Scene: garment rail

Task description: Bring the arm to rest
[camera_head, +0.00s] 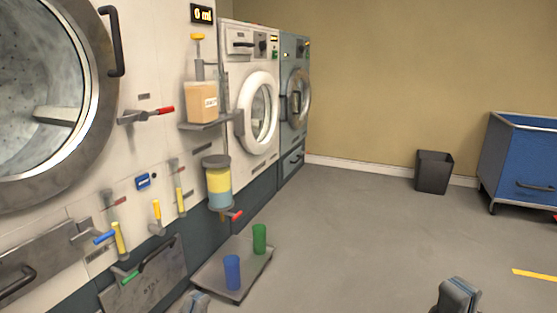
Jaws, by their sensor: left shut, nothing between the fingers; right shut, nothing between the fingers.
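My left gripper (196,302) shows at the bottom edge, left of centre, just below the floor tray in the picture. Only its top part is in view, and it holds nothing that I can see. My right gripper (459,294) shows at the bottom edge on the right, over bare grey floor. It is shut and empty. The two grippers are well apart. Most of both arms is out of the picture.
A low grey tray (212,280) bears a blue cup (232,272) and a green cup (259,239). Machines with valves and a dispenser (217,183) line the left. A dark bin (433,172) and blue cart (520,165) stand back right. The middle floor is clear.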

